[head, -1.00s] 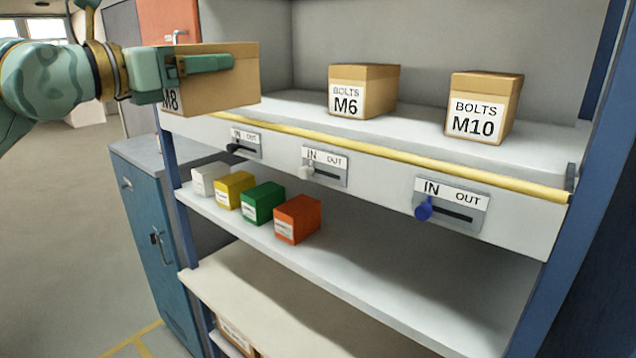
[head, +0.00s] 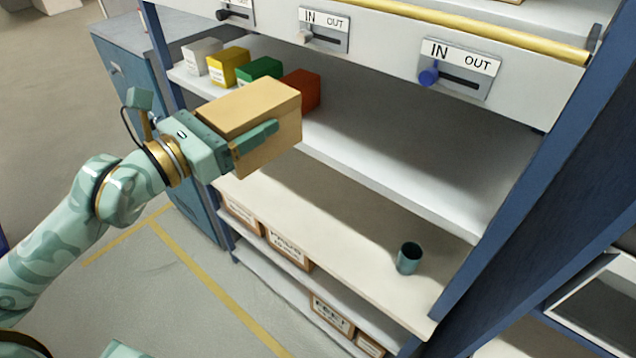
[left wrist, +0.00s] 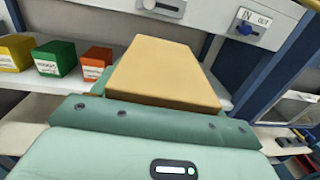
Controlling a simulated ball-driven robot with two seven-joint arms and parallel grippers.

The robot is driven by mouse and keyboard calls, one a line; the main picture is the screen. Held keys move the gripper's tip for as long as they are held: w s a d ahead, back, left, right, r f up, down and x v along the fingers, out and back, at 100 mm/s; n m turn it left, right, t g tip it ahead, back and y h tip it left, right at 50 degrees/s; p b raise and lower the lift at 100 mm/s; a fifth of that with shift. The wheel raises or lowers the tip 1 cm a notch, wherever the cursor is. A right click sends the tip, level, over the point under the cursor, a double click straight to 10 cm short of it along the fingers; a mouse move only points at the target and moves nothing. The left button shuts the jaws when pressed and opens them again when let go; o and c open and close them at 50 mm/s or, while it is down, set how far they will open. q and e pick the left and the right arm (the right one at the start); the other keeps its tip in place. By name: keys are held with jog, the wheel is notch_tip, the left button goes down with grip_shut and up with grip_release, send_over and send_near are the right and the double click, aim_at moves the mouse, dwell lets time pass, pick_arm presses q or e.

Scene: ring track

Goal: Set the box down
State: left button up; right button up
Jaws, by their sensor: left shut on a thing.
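A tan cardboard box (head: 252,108) is held in my left gripper (head: 255,140), whose green fingers are shut on it. The box is in the air in front of the middle shelf and partly covers the small orange box behind it. In the left wrist view the box (left wrist: 168,70) sits just beyond the gripper, its plain tan top showing; no label shows now. My right gripper does not show.
Small white (head: 195,58), yellow (head: 228,66), green (head: 260,72) and orange (head: 304,90) boxes stand on the middle shelf (head: 400,165), which is clear to their right. A teal cup (head: 408,258) stands on the lower shelf (head: 340,225). Blue posts (head: 500,225) bound the rack.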

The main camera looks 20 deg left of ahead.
pick_arm(q)
jog(key=s+d+f, duration=0.2)
jog(key=d+f, duration=0.1)
jog(key=f, duration=0.7)
jog(key=shift+f, duration=0.2)
